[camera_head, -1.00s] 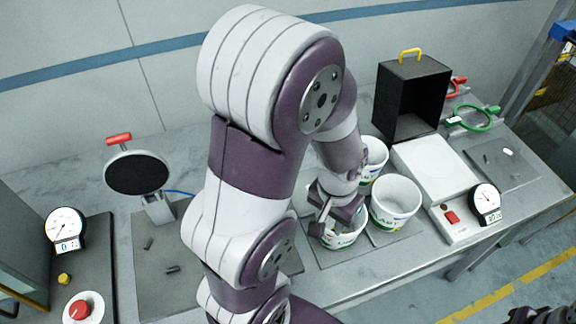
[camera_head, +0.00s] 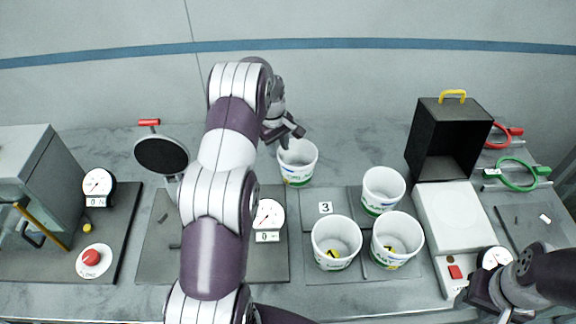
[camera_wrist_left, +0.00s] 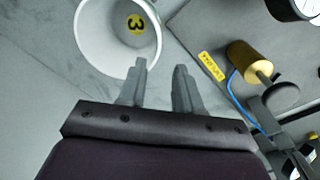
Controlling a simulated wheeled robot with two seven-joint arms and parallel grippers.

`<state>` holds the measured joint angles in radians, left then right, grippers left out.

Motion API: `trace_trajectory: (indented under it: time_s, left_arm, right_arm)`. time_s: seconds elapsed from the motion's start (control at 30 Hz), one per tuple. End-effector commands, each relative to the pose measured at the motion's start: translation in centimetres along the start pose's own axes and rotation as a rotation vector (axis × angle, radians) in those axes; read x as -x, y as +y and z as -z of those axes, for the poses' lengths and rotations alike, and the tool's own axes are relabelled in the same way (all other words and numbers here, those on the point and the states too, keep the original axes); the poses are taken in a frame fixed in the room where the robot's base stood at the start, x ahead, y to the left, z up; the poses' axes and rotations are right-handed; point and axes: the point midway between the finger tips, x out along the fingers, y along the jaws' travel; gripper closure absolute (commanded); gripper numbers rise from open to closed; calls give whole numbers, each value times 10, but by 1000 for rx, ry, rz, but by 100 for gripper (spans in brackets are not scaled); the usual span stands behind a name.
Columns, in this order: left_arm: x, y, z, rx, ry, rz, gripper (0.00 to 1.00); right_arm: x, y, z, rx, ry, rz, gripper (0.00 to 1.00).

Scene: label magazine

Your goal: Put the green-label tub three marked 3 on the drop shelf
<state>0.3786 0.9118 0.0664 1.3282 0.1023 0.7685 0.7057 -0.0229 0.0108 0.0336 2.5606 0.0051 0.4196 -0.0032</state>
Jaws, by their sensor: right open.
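A white tub (camera_head: 297,165) with a green and blue label band stands at the back, behind the mat. In the left wrist view the nearby tub (camera_wrist_left: 92,30) shows a yellow disc marked 3 on its inside floor. My left gripper (camera_head: 292,134) is at the rim of the back tub. In the left wrist view its fingers (camera_wrist_left: 160,68) are apart with nothing seen between them, one overlapping the tub's edge. A card marked 3 (camera_head: 325,208) lies in an empty mat space. My right gripper (camera_head: 478,290) is at the lower right, open. I cannot identify the drop shelf.
More white tubs stand on the mat: back right (camera_head: 383,190), front right (camera_head: 397,242) and front left (camera_head: 336,243). A black open box (camera_head: 448,140) and white scale (camera_head: 455,222) stand to the right. A round black plate (camera_head: 161,156) stands at the left.

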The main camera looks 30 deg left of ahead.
Motion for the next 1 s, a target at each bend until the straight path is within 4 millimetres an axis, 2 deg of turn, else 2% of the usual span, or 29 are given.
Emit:
trace_trajectory:
  time_s: [0.03, 0.2, 0.33, 0.43, 0.53, 0.6, 0.73, 0.9, 0.97, 1.0]
  left_arm:
    - [-6, -1, -1, 2, -4, 4, 66]
    - [-44, 0, -2, -1, -3, 3, 66]
    - [-60, 0, -2, -2, -2, 2, 66]
    - [-70, 1, -4, -3, -3, 4, 66]
    - [-87, 3, -5, -3, -2, 3, 66]
    - [-102, 3, -4, -3, -2, 3, 66]
    - [-112, 3, -4, -3, 1, 0, 66]
    - [-114, 3, -4, -4, 1, 0, 66]
    - [-114, 3, -4, -4, 0, 0, 83]
    - [-114, 3, -4, -4, 0, 0, 96]
  right_arm:
    - [10, 0, 1, 0, 1, 0, 56]
    - [26, 0, 3, 0, 1, 0, 56]
    - [30, 0, 4, 0, 1, 0, 56]
    - [46, 0, 6, 0, 1, 0, 56]
    - [60, 0, 7, 0, 1, 0, 56]
    - [61, 0, 8, 0, 2, 0, 56]
    - [62, 0, 8, 0, 1, 0, 56]
    - [60, 0, 7, 0, 1, 0, 56]
    - [60, 0, 7, 0, 1, 0, 56]
    - [60, 0, 7, 0, 1, 0, 56]
